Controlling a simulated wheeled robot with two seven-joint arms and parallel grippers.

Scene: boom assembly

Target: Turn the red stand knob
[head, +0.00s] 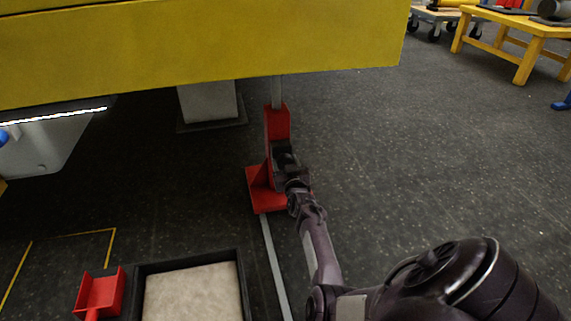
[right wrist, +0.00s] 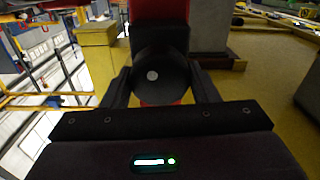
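The red stand (head: 278,125) stands upright on the floor under the yellow beam, on a red foot plate (head: 268,202). My right gripper (head: 284,158) reaches the stand's near side. In the right wrist view, the stand's knob (right wrist: 153,76) is a dark round disc with a pale centre spot. It lies in front of a red upright part of the stand (right wrist: 160,14). My right gripper's fingers (right wrist: 160,84) lie on either side of the knob, with no clear gap showing. The knob is hidden by the gripper in the head view. My left gripper is out of view.
The large yellow beam (head: 200,50) hangs low across the top left. A grey block (head: 208,103) stands behind the red stand. A black-rimmed tray (head: 242,280) and a red bracket (head: 100,293) lie at the near left. Floor right of the stand is clear.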

